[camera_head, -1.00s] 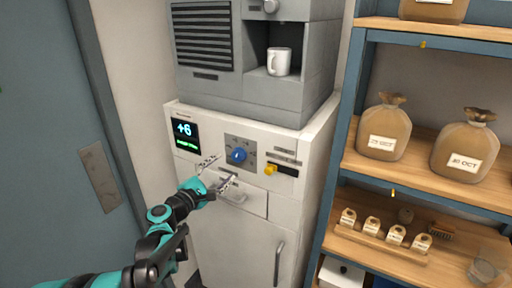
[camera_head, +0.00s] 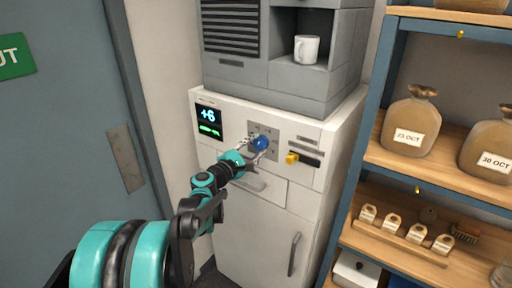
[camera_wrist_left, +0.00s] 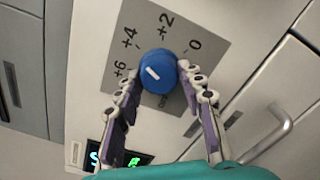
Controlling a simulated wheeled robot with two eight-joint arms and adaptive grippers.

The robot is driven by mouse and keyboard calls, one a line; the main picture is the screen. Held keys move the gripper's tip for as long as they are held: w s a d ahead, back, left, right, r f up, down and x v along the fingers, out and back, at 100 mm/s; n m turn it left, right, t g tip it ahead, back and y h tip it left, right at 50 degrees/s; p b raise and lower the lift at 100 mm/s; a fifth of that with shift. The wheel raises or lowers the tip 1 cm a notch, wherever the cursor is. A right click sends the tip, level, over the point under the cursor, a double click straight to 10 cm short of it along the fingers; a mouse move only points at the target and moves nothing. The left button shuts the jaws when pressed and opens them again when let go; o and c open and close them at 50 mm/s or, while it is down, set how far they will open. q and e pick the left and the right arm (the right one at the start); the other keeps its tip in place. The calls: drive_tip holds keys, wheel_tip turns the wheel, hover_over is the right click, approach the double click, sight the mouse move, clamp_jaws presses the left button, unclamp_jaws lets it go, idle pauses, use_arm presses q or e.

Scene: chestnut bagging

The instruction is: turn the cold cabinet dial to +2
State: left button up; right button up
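The cold cabinet (camera_head: 245,225) is white. Its blue dial (camera_head: 261,143) sits on a grey plate, and the dial also shows in the left wrist view (camera_wrist_left: 158,72) with a white mark on it. The plate (camera_wrist_left: 195,40) carries the labels +6, +4, +2, 0 and a partly hidden OFF. The cabinet display (camera_head: 208,115) reads +6. My left gripper (camera_head: 257,150) is at the dial, its open fingers on either side of it in the left wrist view (camera_wrist_left: 158,82). I cannot tell whether the fingertips touch it. My right gripper is out of view.
A yellow knob (camera_head: 292,158) sits right of the dial. A drawer with a handle (camera_head: 250,183) is below. A white mug (camera_head: 306,49) stands in the grey machine above. A shelf (camera_head: 370,150) with sacks stands at the right, a door (camera_head: 60,130) at the left.

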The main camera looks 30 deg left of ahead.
use_arm(q)
drive_tip(key=shift+c, duration=0.9)
drive_tip(key=m, duration=0.3)
drive_tip(key=shift+m, duration=0.4)
drive_tip(key=m, duration=0.5)
drive_tip(key=shift+m, duration=0.4)
drive_tip(key=o, duration=1.2)
drive_tip(key=shift+c, duration=0.2)
